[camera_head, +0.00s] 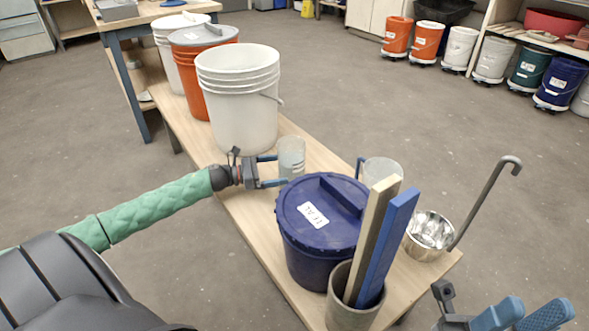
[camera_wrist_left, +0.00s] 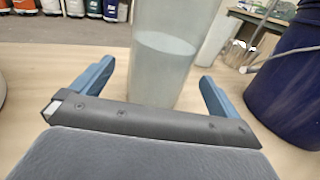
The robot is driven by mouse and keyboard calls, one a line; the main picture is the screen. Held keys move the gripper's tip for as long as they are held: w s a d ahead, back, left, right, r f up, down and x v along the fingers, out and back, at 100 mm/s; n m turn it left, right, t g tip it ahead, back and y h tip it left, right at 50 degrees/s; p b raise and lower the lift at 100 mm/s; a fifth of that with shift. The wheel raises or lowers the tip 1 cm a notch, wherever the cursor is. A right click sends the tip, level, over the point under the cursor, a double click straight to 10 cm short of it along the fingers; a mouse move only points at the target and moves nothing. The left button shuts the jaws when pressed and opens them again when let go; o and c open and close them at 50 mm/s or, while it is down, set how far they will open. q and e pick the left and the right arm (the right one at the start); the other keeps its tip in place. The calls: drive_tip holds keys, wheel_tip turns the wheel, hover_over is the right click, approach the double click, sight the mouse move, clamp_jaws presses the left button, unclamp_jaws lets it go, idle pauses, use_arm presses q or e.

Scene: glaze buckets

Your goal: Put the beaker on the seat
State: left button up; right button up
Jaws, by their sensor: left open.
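A clear, pale beaker (camera_head: 291,157) stands upright on the long wooden bench (camera_head: 262,236), just right of the large white bucket. My left gripper (camera_head: 284,169) is open, with one finger on either side of the beaker. In the left wrist view the beaker (camera_wrist_left: 163,60) stands between the blue fingers with gaps on both sides, and its top is cut off. My right gripper (camera_head: 527,312) is at the lower right corner, its fingers apart and empty, partly out of view. I cannot pick out a separate seat.
A clear jug (camera_head: 383,171) with a blue handle, a blue lidded bucket (camera_head: 316,220), a grey pot (camera_head: 350,308) holding two sticks and a metal ladle (camera_head: 430,232) crowd the near bench. A white bucket (camera_head: 240,100) and an orange bucket (camera_head: 187,75) stand behind.

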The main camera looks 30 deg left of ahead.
sight(292, 166)
use_arm(q)
drive_tip(key=shift+b+x, duration=0.65)
drive_tip(key=shift+x, duration=2)
drive_tip(key=shift+r, duration=0.15)
drive_tip(key=c, duration=1.7)
drive_tip(key=shift+r, duration=0.2)
